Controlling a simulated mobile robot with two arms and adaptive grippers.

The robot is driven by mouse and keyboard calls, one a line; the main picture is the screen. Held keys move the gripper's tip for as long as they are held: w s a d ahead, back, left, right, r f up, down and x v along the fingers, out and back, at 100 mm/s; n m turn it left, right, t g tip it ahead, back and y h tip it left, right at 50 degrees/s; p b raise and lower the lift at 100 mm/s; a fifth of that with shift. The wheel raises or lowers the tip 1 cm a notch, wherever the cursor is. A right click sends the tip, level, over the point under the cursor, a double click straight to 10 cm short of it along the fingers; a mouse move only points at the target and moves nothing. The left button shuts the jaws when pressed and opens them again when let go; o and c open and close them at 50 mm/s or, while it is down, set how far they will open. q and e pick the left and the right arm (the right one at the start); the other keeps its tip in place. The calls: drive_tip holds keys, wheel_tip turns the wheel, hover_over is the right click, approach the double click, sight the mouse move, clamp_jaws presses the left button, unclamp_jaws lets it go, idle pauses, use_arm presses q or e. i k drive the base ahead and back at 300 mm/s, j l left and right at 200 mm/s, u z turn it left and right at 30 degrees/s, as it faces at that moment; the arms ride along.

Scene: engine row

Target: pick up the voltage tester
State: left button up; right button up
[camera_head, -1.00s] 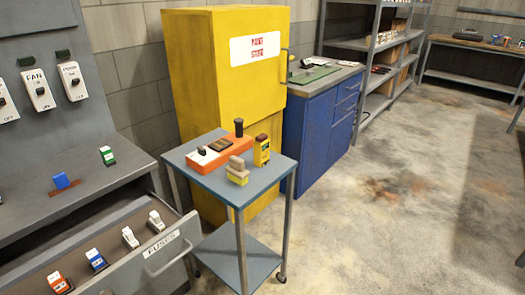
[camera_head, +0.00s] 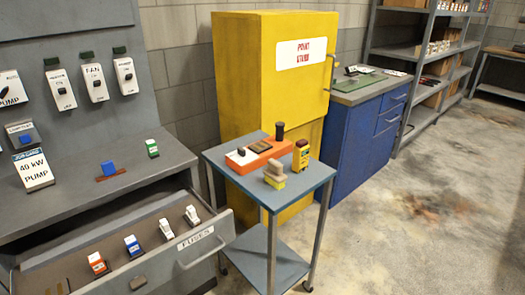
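A small yellow device with a dark top (camera_head: 301,155), which looks like the voltage tester, stands upright on the blue-grey top of a trolley (camera_head: 222,158), near its right back edge. Beside it on the left is an orange block (camera_head: 243,166) with a white part, a dark panel and a black knob. In front of it is a small yellow and beige block (camera_head: 274,178). The devices are too small to read. Neither of my grippers is in view.
An open drawer labelled fuses (camera_head: 196,238) holds several fuses and juts out left of the trolley. A yellow cabinet (camera_head: 245,80) stands behind the trolley, with a blue cabinet (camera_head: 355,150) to its right. The floor (camera_head: 410,235) at the right is clear.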

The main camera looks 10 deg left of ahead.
sight(300, 156)
drive_tip(key=u, duration=0.2)
drive_tip(key=i+l+u, duration=0.25)
drive_tip(key=l+u, duration=0.25)
drive_tip(key=l, duration=0.15)
drive_tip(key=i+l+u, duration=0.1)
drive_tip(key=l+u, duration=0.15)
drive_tip(key=l, duration=0.1)
